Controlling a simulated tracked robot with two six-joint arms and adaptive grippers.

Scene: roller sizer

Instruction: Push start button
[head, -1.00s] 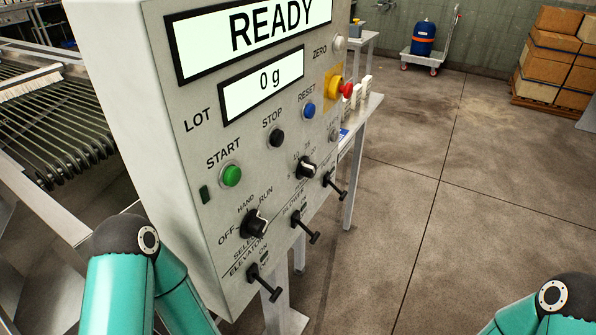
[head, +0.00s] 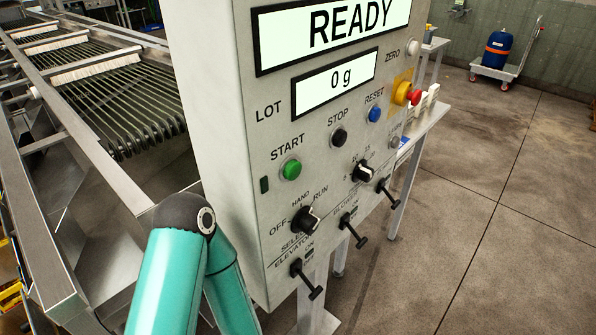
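The green START button (head: 291,169) sits on the front of the grey control panel (head: 240,215), below the word START. The upper display (head: 350,28) reads READY and the lower display (head: 336,82) reads 0 g. The black STOP button (head: 339,137) and blue RESET button (head: 375,114) are to its right. Part of my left arm shows in front of the panel's lower left side, with its elbow below and left of START. Neither of my grippers is in view, and nothing covers the START button.
A selector knob (head: 305,219), a dial (head: 363,172) and black toggle levers (head: 308,280) stick out below the buttons. A red emergency stop (head: 414,97) is at the panel's right edge. The roller sizer (head: 110,100) stands left.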

